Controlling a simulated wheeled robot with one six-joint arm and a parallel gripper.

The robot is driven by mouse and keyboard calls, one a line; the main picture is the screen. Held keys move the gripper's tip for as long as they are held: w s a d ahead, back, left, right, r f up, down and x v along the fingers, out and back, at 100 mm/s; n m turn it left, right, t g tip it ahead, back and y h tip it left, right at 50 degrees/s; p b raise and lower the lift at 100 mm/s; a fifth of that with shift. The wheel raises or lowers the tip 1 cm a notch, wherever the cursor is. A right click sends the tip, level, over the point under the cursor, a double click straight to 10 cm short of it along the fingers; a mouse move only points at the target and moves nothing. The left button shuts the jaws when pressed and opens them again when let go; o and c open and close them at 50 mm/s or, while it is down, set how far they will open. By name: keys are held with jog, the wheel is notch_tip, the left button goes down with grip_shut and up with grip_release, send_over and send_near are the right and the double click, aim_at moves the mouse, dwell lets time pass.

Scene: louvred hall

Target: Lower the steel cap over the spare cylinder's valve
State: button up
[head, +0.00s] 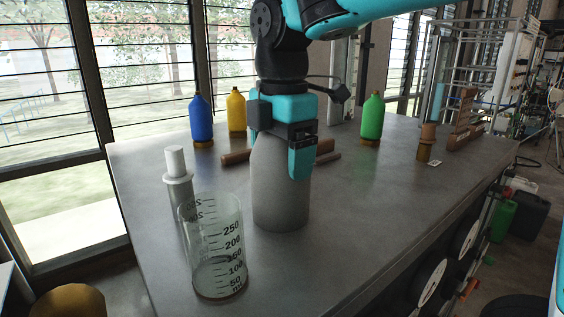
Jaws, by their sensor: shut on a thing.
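A grey, round-shouldered body (281,200), which looks like the spare cylinder, stands upright on the grey bench (375,215) in the middle of the head view. My gripper (290,150) points down right at its top. One teal finger hangs in front of the grey shoulder. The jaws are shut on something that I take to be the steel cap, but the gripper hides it. The valve is hidden too. I cannot tell whether the cap touches the cylinder.
A clear graduated beaker (214,262) and a pale capped tube (178,185) stand near left. Blue (200,120), yellow (236,111) and green (372,118) bottles stand behind, near brown bars (236,157). A small brown bottle (425,148) stands far right. The right-hand bench is mostly clear.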

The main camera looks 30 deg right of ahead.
jog(key=shift+w+r+p, duration=0.1)
jog(key=shift+r+p, duration=0.25)
jog(key=shift+p, duration=0.75)
notch_tip(320, 180, up, 5)
jog(key=p, duration=0.4)
jog(key=shift+f, duration=0.2)
jog(key=shift+a, duration=0.1)
